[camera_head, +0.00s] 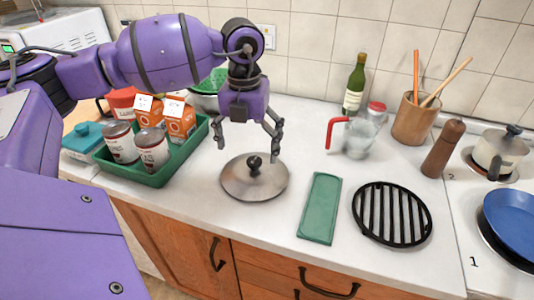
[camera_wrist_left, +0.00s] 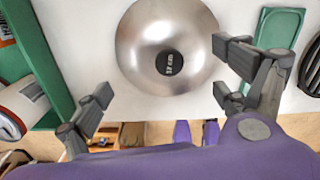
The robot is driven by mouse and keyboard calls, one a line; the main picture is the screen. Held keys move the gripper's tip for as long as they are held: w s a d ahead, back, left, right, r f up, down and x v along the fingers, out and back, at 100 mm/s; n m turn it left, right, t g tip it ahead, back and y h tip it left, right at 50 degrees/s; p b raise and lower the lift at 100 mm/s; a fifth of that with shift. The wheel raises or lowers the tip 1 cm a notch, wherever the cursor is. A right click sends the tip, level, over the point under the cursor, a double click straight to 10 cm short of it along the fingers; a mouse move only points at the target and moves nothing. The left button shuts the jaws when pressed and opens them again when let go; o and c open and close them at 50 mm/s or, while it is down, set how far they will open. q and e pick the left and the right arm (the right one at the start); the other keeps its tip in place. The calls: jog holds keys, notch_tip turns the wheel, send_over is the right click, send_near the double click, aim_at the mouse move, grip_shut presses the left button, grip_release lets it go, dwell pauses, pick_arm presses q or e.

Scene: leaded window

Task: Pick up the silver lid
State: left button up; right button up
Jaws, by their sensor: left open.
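The silver lid (camera_head: 254,184) lies flat on the white counter, with a dark round knob (camera_head: 254,163) on top. My left gripper (camera_head: 250,140) is open, pointing down above the lid, with its fingers apart and nothing between them. In the left wrist view the lid (camera_wrist_left: 150,35) shows from above, its knob (camera_wrist_left: 169,63) facing the camera with small writing on it. In that view the fingers of my left gripper (camera_wrist_left: 165,75) stand on either side, and the knob lies between them. My right gripper does not show.
Left of the lid is a green tray (camera_head: 160,178) holding cans and cartons. To the right lie a green flat piece (camera_head: 320,205) and a black round grate (camera_head: 392,214). Behind stand a measuring jug (camera_head: 358,138), a bottle (camera_head: 354,88) and a utensil pot (camera_head: 414,120). The counter's front edge is close.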

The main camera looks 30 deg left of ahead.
aim_at(250, 160)
pick_arm(q)
notch_tip(250, 160, down, 5)
jog(key=shift+w+d+r+p, duration=0.1)
jog(key=shift+p, duration=0.25)
jog(key=shift+f, duration=0.35)
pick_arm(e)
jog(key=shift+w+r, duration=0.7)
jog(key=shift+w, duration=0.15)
pick_arm(q)
jog(key=shift+c, duration=0.3)
